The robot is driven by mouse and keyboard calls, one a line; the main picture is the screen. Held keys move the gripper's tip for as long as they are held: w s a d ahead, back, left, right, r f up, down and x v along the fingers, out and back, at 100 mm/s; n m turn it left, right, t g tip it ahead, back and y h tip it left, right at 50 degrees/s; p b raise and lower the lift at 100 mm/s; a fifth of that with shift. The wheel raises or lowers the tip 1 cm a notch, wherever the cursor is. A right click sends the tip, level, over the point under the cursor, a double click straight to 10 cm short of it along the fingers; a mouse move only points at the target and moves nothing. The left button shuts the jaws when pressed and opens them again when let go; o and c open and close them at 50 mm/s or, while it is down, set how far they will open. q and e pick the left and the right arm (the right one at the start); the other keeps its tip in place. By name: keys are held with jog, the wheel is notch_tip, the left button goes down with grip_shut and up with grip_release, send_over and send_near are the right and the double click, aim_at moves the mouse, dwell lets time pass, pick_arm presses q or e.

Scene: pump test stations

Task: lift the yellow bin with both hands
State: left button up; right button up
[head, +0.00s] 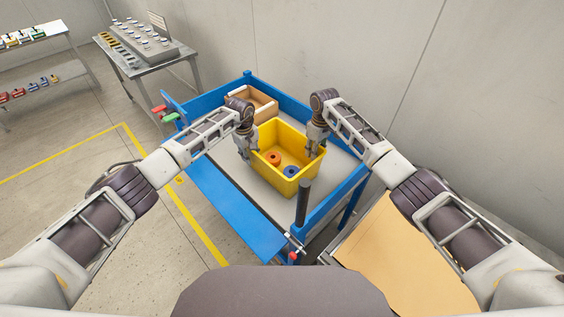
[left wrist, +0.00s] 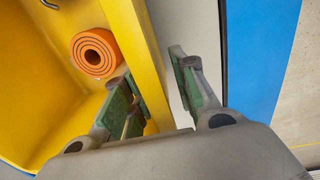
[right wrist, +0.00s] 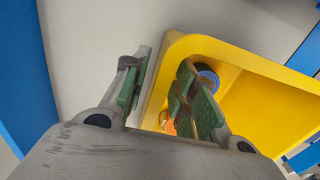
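The yellow bin (head: 281,178) stands upright on the grey top of a blue-framed bench. My left gripper (head: 246,155) is at the bin's left wall. In the left wrist view its fingers (left wrist: 160,100) are apart, one on each side of the yellow wall (left wrist: 140,60), with a gap on the outer side. My right gripper (head: 314,150) is at the bin's right wall. In the right wrist view its fingers (right wrist: 163,90) are apart, with the wall's rim (right wrist: 165,75) between them.
A wooden box (head: 262,104) stands behind the bin on the bench. A dark post (head: 302,203) rises at the bench's front right corner. A blue panel (head: 225,205) runs along its left side. A cardboard sheet (head: 400,260) lies at the lower right.

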pick_arm(q)
jog(key=shift+f, duration=0.3)
pick_arm(e)
jog(key=shift+f, duration=0.3)
pick_arm(q)
grip_shut()
pick_arm(e)
grip_shut()
